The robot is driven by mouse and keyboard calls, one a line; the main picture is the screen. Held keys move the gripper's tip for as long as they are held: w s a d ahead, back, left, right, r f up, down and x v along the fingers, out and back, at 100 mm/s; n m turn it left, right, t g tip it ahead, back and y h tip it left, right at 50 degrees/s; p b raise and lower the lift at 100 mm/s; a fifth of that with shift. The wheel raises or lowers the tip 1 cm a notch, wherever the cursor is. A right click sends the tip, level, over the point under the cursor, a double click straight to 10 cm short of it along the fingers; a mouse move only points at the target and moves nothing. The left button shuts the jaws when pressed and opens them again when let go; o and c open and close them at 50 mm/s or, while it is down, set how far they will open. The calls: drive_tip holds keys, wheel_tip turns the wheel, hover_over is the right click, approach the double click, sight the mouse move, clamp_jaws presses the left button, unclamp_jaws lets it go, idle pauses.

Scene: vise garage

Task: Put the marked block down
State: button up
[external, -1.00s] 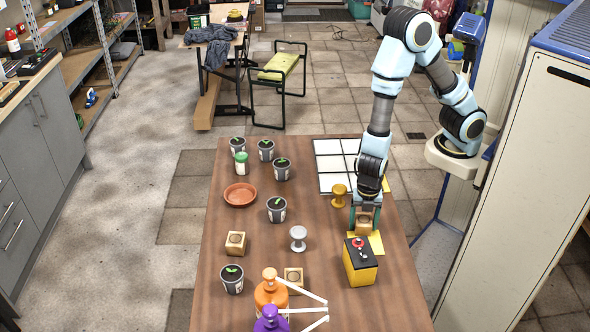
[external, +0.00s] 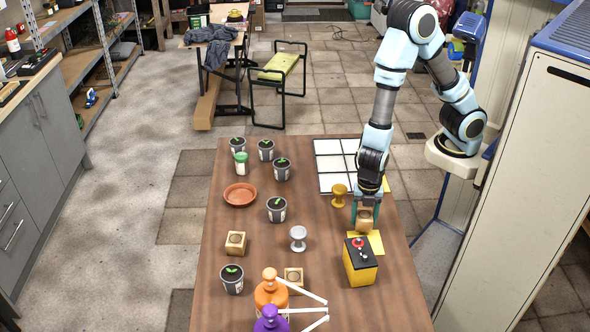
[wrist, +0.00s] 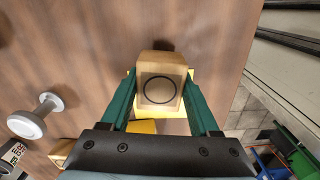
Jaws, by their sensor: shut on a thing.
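My gripper (external: 365,216) is shut on a wooden block (external: 364,223) with a dark ring on its face. In the wrist view the block (wrist: 160,88) sits between the two green fingers of my gripper (wrist: 160,82). A yellow sheet (external: 375,240) lies on the table just below the block in the external view. Whether the block touches the sheet or the table is hard to tell. Two similar blocks stand on the table, one at left (external: 236,243) and one at the front (external: 293,276).
A yellow and black box with a red knob (external: 360,262) stands close in front of the block. A gold goblet-shaped piece (external: 339,194) and a silver one (external: 298,238) are to the left. A white grid (external: 335,160) lies behind. Potted seedlings (external: 277,208) stand further left.

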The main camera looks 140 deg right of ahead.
wheel_tip(320, 180, up, 8)
drive_tip(key=shift+p, duration=0.5)
drive_tip(key=shift+w+d, duration=0.1)
drive_tip(key=w+d+m+b, duration=0.1)
drive_tip(key=w+d+m, duration=0.45)
drive_tip(key=d, duration=0.35)
wheel_tip(320, 180, up, 3)
drive_tip(key=m+b, duration=0.2)
drive_tip(key=m, duration=0.9)
hover_over(250, 196)
wheel_tip(250, 196, down, 9)
drive_tip(key=shift+w+f+p, duration=0.1)
drive_tip(key=shift+f+p, duration=0.1)
drive_tip(key=shift+p, duration=1.05)
drive_tip(key=shift+f, duration=0.15)
drive_tip(key=shift+f, duration=0.1)
drive_tip(key=shift+f+b, duration=0.4)
drive_tip(key=shift+f, duration=0.1)
